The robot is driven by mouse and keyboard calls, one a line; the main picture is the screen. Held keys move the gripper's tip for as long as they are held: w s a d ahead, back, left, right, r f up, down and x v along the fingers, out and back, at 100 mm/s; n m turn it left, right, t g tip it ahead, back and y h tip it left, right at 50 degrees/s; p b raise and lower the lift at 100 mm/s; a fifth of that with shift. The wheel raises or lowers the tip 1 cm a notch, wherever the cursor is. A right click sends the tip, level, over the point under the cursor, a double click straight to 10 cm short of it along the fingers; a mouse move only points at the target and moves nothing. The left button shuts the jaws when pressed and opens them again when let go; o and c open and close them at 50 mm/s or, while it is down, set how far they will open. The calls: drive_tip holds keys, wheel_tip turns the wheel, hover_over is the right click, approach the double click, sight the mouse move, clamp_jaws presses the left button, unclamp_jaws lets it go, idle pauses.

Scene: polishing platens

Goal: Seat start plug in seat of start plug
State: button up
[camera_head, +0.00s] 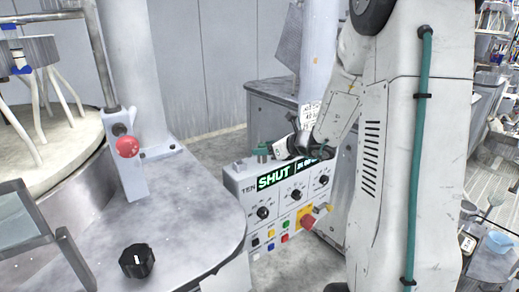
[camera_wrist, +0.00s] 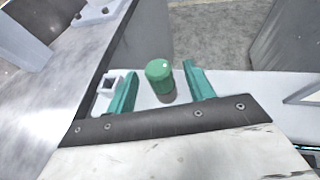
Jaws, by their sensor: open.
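A green cylindrical plug (camera_wrist: 159,77), which I take as the start plug, stands upright on the pale top of the control box in the wrist view. My gripper (camera_wrist: 161,72) is open, with one teal finger on each side of the plug and a visible gap at both sides. A small white block with a square opening (camera_wrist: 108,83) is just left of the left finger; it may be the seat, but I cannot be sure. In the head view my gripper (camera_head: 262,152) is over the control box's top edge, and the plug cannot be told apart from the teal fingers there.
The control box (camera_head: 240,188) has a lit "SHUT" display (camera_head: 275,178), knobs, coloured buttons and a red knob. A grey worktop (camera_head: 190,215) with a black knob (camera_head: 136,261) and a post with a red ball (camera_head: 128,146) stand to its left.

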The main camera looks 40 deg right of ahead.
drive_tip(key=v, duration=0.4)
drive_tip(key=shift+s, duration=0.15)
idle(0.4)
drive_tip(key=s+a+n+g+y, duration=0.3)
drive_tip(key=s+a+n+g, duration=0.7)
drive_tip(key=s+a+n, duration=0.85)
drive_tip(key=s+a+r+n+h, duration=0.1)
drive_tip(key=s+r+n+h, duration=0.2)
drive_tip(key=s+n, duration=0.2)
drive_tip(key=s+a+r+n+g+h, duration=0.1)
drive_tip(key=s+r+n+h, duration=0.2)
drive_tip(key=s+n, duration=0.3)
drive_tip(key=shift+n+h, duration=0.5)
drive_tip(key=shift+n, duration=1.05)
